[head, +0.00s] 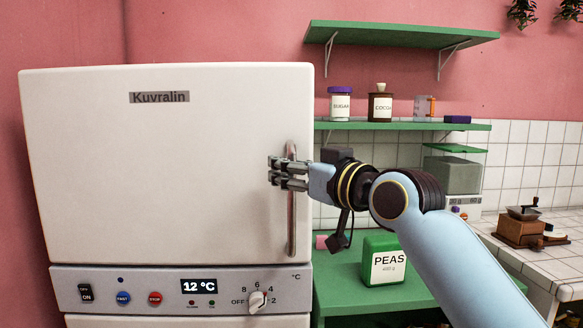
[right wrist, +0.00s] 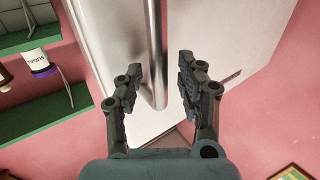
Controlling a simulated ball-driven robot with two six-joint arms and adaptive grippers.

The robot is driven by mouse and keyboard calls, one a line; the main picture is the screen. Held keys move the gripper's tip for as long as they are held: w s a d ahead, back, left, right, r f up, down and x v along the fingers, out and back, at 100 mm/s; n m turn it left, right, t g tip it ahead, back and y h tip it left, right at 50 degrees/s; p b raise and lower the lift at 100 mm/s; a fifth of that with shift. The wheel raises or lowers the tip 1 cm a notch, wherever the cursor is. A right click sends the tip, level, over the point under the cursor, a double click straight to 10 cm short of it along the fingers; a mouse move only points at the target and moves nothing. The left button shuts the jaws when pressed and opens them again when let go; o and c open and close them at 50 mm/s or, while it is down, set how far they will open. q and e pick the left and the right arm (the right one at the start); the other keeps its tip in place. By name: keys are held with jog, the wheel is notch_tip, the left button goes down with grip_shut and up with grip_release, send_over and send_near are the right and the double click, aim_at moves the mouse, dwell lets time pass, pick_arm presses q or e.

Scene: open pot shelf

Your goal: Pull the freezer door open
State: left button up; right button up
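The freezer door (head: 150,170) is a large white panel marked "Kuvralin" in the head view, and it looks closed above the control panel. Its handle (head: 291,225) is a vertical metal bar near the door's right edge. My right gripper (head: 274,172) reaches in from the right at the handle's upper part. In the right wrist view the handle (right wrist: 155,50) runs between the two spread fingers of my right gripper (right wrist: 159,72), with a gap visible on each side. The door (right wrist: 225,45) lies behind the fingers. My left gripper is not in view.
The control panel (head: 135,283) with buttons and a knob sits below the door. To the right are green shelves (head: 400,126) with jars and a green PEAS container (head: 384,240) below my right arm. A coffee grinder (head: 522,228) stands on the tiled counter.

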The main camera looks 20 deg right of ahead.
jog(key=shift+c, duration=0.2)
grip_shut()
dwell(0.4)
